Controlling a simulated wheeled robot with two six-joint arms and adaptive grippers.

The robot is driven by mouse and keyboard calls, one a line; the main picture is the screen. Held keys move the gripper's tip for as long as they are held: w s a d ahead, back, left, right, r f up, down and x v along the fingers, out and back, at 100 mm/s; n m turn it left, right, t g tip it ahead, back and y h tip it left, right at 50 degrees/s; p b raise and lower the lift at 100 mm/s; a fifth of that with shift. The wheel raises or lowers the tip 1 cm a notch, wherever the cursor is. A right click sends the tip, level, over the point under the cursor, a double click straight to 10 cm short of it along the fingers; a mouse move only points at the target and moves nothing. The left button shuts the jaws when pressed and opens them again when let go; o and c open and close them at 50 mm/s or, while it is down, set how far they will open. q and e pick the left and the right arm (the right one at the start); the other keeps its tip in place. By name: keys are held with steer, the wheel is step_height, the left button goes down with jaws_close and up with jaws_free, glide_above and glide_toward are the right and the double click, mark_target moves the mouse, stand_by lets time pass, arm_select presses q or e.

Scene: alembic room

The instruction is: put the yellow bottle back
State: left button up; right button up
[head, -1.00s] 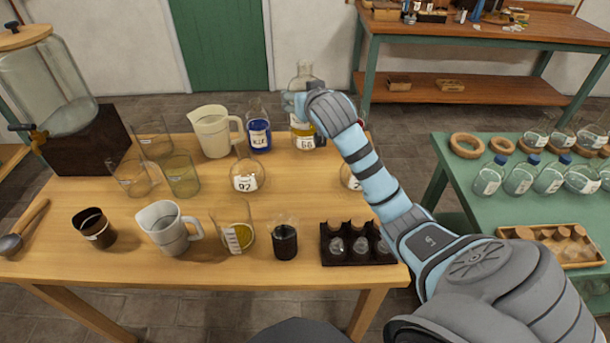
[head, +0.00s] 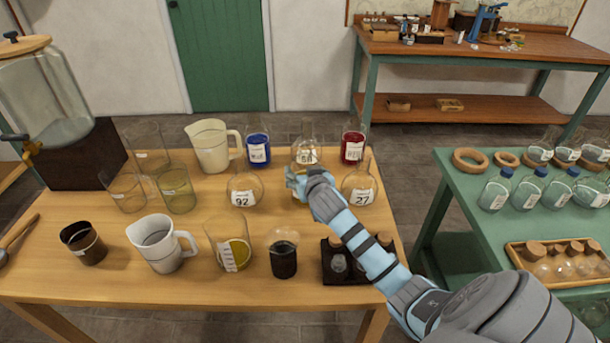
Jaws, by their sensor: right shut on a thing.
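My left gripper is not in view.
Round flasks labelled 92 (head: 243,188) and 27 (head: 358,186) stand close on either side of my right gripper. A dark rack (head: 338,279) is under my forearm. Jugs and beakers fill the left. The green table (head: 457,205) is at right.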

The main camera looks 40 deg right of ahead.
steer(key=o, duration=1.9)
steer(key=p+v, duration=0.2)
steer(key=v, duration=1)
steer(key=shift+p, duration=0.4)
steer(key=shift+a, duration=0.1)
steer(key=shift+a, duration=0.1)
